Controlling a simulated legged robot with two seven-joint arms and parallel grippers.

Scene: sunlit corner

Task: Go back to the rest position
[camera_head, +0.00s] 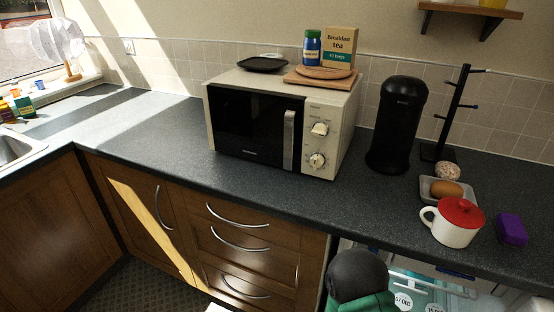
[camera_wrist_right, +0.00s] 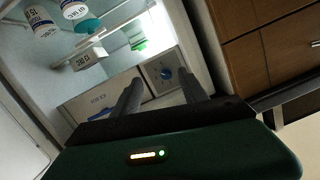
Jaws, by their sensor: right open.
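My right gripper (camera_wrist_right: 162,88) shows in the right wrist view with its two dark fingers apart and nothing between them. It points toward the inside of an open, lit fridge (camera_wrist_right: 88,98). In the head view a black and green part of my right arm shows at the bottom, in front of the open fridge (camera_head: 425,272) under the counter. The fingertips cannot be made out there. My left gripper is not in view.
The left counter is mostly clear.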

